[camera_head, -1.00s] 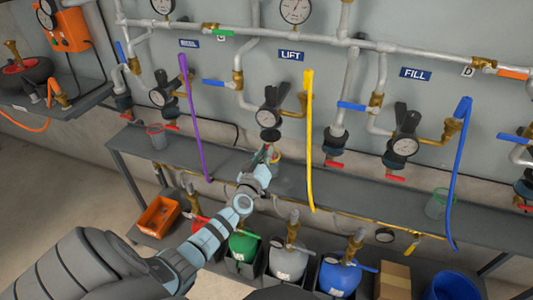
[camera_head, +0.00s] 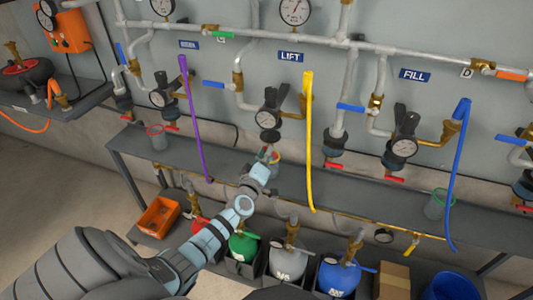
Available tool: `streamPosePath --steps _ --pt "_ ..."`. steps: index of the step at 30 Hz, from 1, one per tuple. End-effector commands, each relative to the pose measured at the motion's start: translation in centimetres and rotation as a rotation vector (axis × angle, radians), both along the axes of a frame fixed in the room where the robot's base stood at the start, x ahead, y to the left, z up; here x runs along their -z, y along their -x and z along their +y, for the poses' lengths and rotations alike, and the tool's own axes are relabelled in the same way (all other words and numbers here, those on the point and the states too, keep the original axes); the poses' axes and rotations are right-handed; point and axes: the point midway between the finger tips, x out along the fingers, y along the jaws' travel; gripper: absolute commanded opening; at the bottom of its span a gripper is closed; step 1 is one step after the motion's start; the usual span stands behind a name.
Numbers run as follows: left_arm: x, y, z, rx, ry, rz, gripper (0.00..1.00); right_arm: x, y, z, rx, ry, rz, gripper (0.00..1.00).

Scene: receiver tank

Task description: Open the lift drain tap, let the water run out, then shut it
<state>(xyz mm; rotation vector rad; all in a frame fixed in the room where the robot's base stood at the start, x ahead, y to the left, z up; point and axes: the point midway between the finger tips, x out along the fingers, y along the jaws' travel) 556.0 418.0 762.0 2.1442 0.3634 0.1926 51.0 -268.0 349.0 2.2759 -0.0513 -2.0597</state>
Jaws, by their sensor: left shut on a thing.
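The blue LIFT sign (camera_head: 291,57) is on the back wall. Below it is the lift unit with a round gauge (camera_head: 269,120), black knobs and a dark bowl (camera_head: 269,135). My left gripper (camera_head: 268,155) is right under this bowl, where the lift drain tap (camera_head: 274,153) sits. It is shut on the tap, as far as shows; a small patch of red and teal shows at the fingers. The gripper hides most of the tap, so its handle angle and any running water cannot be made out. My right gripper is not in view.
A yellow hose (camera_head: 309,140) hangs just right of the lift unit and a purple hose (camera_head: 192,120) left of it. A blue hose (camera_head: 457,175) hangs further right. A grey bench (camera_head: 350,196) runs below. A green cup (camera_head: 437,205) stands on its right part.

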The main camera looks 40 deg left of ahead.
Motion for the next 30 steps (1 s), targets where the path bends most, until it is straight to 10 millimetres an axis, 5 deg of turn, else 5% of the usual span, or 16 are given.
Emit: streamPosePath --steps 15,30 --pt "-0.08 0.00 -0.11 0.001 0.420 -0.144 0.00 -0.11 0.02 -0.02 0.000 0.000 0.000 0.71" --pt "-0.13 0.01 -0.11 0.000 0.578 -0.198 0.00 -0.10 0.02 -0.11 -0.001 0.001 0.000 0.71"
